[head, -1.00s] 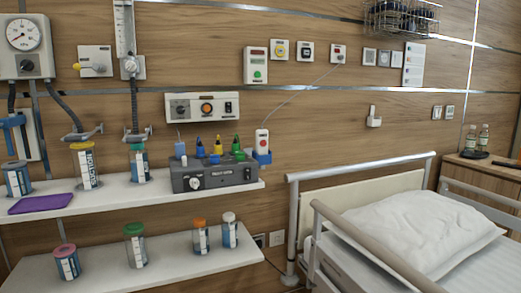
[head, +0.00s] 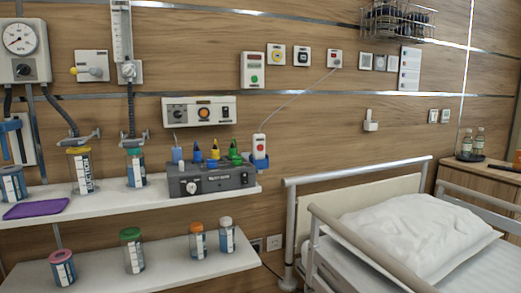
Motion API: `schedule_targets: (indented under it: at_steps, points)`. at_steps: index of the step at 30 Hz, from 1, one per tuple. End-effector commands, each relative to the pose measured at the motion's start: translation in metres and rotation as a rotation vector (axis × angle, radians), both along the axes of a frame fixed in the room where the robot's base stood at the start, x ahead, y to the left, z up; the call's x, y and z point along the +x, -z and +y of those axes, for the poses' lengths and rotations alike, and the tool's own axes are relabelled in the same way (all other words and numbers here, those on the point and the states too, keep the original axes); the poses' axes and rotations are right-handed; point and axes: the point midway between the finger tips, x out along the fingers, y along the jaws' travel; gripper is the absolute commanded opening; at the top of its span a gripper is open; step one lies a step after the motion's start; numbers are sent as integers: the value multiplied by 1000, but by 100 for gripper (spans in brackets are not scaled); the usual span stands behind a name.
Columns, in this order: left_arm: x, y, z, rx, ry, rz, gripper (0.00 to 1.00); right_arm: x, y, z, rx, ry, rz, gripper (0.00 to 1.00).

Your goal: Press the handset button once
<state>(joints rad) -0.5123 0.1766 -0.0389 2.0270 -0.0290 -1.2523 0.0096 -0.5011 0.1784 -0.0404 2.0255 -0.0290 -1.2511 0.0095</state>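A white handset (head: 259,147) with a red button near its top stands upright in a blue holder (head: 260,163) at the right end of the upper shelf. A thin pale cord runs from it up to a small wall socket plate (head: 335,59). The handset is beside the right end of a grey device (head: 211,180) with several coloured plugs on top. Neither of my grippers shows in the head view.
The upper shelf (head: 110,203) holds several labelled jars and a purple tray (head: 36,208). The lower shelf (head: 170,267) holds more capped jars. A bed rail (head: 355,172) and a bed with a pillow (head: 420,235) stand to the right. The wall between handset and rail is clear.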

Motion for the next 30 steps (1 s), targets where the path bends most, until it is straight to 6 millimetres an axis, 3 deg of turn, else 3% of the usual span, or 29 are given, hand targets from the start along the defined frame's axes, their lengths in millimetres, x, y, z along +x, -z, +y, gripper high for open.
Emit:
schedule_targets:
  at_steps: [1, 6, 30]
  points:
    - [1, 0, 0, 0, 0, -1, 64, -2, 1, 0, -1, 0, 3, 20]
    - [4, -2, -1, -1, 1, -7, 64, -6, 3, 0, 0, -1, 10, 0]
    - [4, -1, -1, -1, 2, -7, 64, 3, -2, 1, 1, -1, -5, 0]
